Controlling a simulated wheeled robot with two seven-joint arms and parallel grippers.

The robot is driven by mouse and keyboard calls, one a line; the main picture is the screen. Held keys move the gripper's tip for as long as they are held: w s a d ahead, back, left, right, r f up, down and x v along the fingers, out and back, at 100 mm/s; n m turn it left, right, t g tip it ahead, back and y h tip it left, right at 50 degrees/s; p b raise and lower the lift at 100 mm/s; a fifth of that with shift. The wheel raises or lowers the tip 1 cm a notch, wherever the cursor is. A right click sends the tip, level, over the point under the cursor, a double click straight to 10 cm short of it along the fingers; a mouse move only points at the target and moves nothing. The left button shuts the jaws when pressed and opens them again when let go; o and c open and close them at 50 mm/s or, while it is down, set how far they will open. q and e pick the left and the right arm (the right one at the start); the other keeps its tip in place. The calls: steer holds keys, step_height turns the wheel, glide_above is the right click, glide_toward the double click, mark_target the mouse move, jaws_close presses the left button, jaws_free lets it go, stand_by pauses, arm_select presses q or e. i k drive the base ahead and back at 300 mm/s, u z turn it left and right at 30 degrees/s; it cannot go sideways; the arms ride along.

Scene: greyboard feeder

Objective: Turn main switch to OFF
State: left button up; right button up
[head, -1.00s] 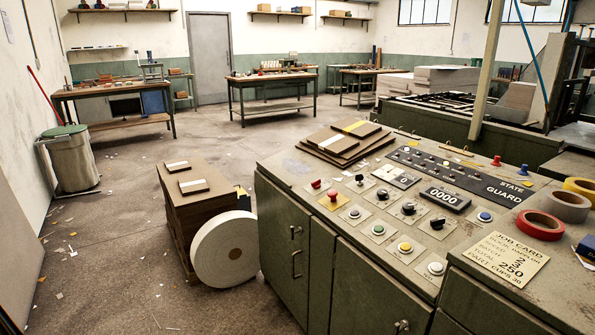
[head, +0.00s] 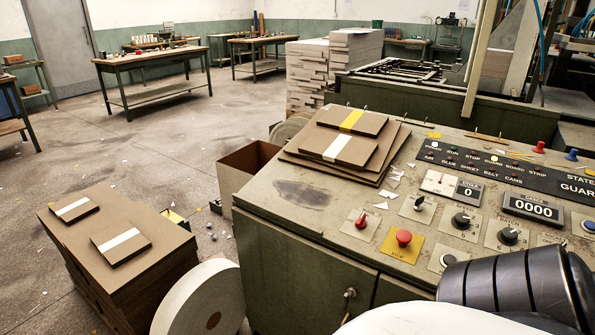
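A red-handled rotary switch (head: 361,220) sits on a pale plate at the near left of the console top (head: 285,222). Its small label is too blurred to read, so I cannot confirm that it is the main switch. Its handle stands roughly upright in the picture, and nothing touches it. A red push button (head: 404,238) on a yellow plate is to its right. A black ribbed and white part of my arm covers the lower right corner. No gripper fingers show in the head view.
Black knobs (head: 461,221) and a counter (head: 532,208) are further right on the console. Brown boards (head: 345,145) lie on its far left end. A board stack (head: 115,255) and a white roll (head: 205,300) stand on the floor at left. Open floor lies beyond.

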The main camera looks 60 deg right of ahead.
mark_target(359, 222)
steer(key=i, duration=1.1)
steer(key=z, duration=2)
